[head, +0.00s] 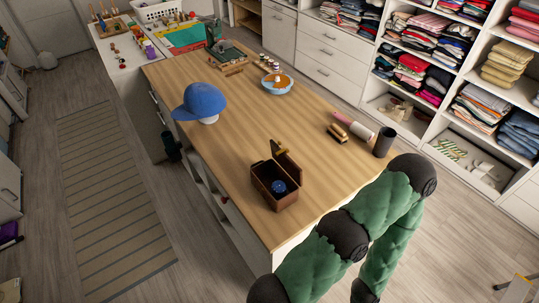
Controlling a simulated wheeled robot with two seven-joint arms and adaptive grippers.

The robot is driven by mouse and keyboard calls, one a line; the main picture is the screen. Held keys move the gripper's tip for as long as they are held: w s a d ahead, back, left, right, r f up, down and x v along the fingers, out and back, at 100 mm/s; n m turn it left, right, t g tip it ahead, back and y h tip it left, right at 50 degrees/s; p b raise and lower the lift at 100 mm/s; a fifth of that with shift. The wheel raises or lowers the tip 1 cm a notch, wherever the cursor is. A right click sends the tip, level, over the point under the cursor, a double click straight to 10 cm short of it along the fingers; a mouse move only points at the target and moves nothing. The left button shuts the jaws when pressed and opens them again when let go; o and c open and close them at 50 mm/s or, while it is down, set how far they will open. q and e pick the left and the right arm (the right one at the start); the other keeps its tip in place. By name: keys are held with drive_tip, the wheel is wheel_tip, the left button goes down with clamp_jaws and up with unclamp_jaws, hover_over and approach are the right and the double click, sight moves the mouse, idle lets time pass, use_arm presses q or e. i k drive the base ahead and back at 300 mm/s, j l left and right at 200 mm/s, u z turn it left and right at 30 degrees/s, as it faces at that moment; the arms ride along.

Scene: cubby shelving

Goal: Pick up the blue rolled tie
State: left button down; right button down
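A small round blue item (278,187), which looks like the blue rolled tie, sits inside an open brown box (264,200) near the front end of the wooden-topped island. The box's lid stands raised at the back right. The item is small in the view, so its rolled form is hard to make out. One of my green arms with dark joints reaches in from the bottom right, over the island's front right corner. Its gripper does not show. My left gripper does not show either.
A blue cap (204,101) on a pale stand, a blue round dish (277,84), a brush (338,132), a lint roller (353,127) and a dark cylinder (384,142) stand on the island (240,130). The middle of its top is clear. Shelves of folded clothes line the right.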

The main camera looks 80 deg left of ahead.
sight(278, 190)
drive_tip(key=i+u, duration=0.4)
drive_tip(key=i, duration=1.1)
drive_tip(key=i+u, duration=0.1)
drive_tip(key=u, duration=0.3)
drive_tip(key=i+u, duration=0.1)
drive_tip(key=u, duration=0.3)
drive_tip(key=i+l+u, duration=0.1)
drive_tip(key=u, duration=0.35)
drive_tip(key=l+u, duration=0.1)
drive_tip(key=u, duration=0.3)
drive_tip(key=i+u, duration=0.1)
drive_tip(key=u, duration=2.15)
